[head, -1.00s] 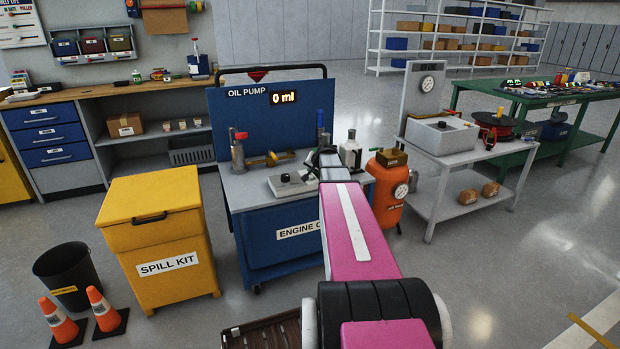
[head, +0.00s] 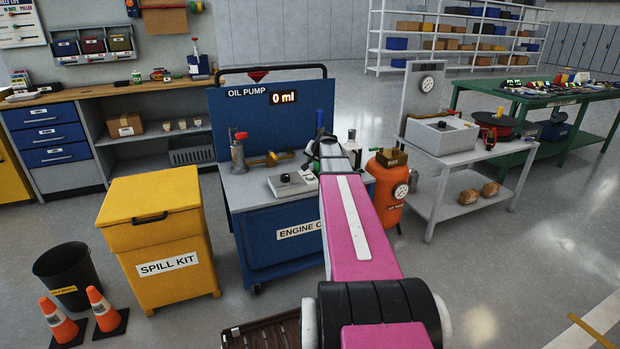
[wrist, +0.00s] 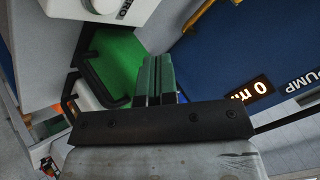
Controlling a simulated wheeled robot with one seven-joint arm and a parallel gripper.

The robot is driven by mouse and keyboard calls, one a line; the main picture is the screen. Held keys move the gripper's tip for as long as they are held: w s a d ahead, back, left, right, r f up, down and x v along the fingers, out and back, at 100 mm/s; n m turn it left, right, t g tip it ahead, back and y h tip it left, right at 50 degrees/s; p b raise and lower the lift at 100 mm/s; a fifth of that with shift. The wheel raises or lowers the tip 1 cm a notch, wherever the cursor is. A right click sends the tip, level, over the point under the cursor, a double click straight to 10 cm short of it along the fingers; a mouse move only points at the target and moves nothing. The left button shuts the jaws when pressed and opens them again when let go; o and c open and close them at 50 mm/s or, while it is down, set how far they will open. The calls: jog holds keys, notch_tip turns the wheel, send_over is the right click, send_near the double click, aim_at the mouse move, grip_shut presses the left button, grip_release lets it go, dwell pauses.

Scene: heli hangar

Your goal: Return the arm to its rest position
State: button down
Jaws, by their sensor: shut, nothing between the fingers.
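My arm (head: 355,225), pink with a white stripe, reaches forward over the engine oil cart (head: 285,228). Its wrist end (head: 325,150) is above the cart's top, in front of the blue oil pump panel (head: 230,117). My gripper (wrist: 157,62) shows in the wrist view as two green fingers lying together, shut and empty. In the head view the fingertips are too small and covered to make out. The panel's display (head: 284,98) reads 0 ml and also shows in the wrist view (wrist: 255,90).
A grey device with a black knob (head: 291,184), a red-topped pump (head: 238,150) and a bottle (head: 352,148) stand on the cart. An orange tank (head: 388,192) stands right of it, a yellow spill kit bin (head: 155,235) left. Open floor lies right.

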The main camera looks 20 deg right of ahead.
dwell(0.4)
jog(key=s+a+f+n+g, duration=0.45)
jog(key=s+a+f, duration=0.65)
jog(key=s+a, duration=0.4)
jog(key=s+a+f+n+g, duration=0.1)
jog(key=s+a+f+g, duration=0.1)
jog(key=s, duration=0.7)
jog(key=s+a+f+n+g+h, duration=0.1)
jog(key=s+a+f+n+g, duration=0.1)
jog(key=s+a+f, duration=0.2)
jog(key=s+a, duration=0.3)
jog(key=s, duration=0.2)
jog(key=shift+s+g, duration=0.35)
jog(key=shift+s, duration=0.05)
